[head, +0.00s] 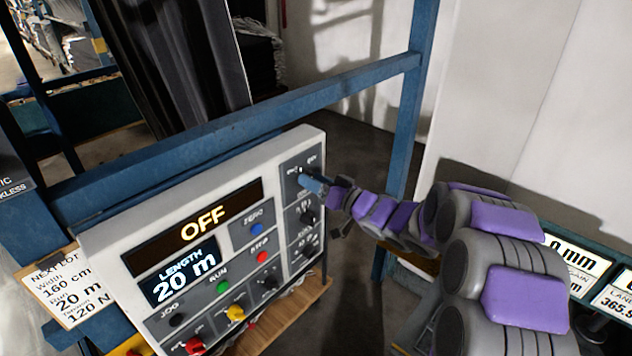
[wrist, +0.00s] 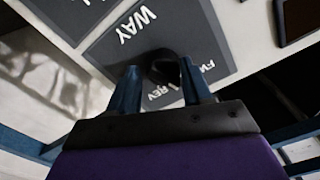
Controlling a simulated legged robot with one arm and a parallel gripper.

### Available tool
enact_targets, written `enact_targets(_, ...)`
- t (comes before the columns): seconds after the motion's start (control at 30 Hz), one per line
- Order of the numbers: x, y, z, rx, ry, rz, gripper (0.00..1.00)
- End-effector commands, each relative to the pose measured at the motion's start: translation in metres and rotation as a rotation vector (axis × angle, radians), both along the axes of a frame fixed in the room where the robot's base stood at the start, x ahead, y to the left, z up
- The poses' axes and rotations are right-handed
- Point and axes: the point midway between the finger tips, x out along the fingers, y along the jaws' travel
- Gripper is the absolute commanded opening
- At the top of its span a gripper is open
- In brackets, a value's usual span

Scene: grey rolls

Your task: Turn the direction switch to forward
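The grey control panel (head: 215,205) stands tilted in the head view, with a column of black selector switches on its right side. My gripper (head: 308,182) is at the top switch of that column and covers most of it. In the wrist view, the black direction switch (wrist: 163,66) sits on a dark plate marked WAY, FWD and REV. My gripper (wrist: 160,72) has its two blue fingers apart, one on each side of the knob. A narrow gap shows at the left finger; whether the right finger touches is unclear. The knob's exact pointing is partly hidden.
The panel display (head: 205,230) reads OFF, and the length display (head: 182,282) reads 20 m. Other knobs (head: 306,216) sit close below my gripper. A blue frame bar (head: 250,120) runs behind and above the panel. A paper sheet (head: 65,290) hangs at left.

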Motion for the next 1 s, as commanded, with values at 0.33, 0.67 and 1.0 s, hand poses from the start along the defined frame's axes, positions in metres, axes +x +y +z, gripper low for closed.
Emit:
enact_targets(0.33, 0.0012, -0.0004, -0.0014, 0.0, 0.002, 0.002, 0.15)
enact_targets(0.67, 0.0017, -0.0018, -0.0046, -0.072, -0.083, -0.001, 0.11)
enact_targets(1.0, 0.0024, -0.0019, -0.0058, -0.252, -0.314, -0.001, 0.11)
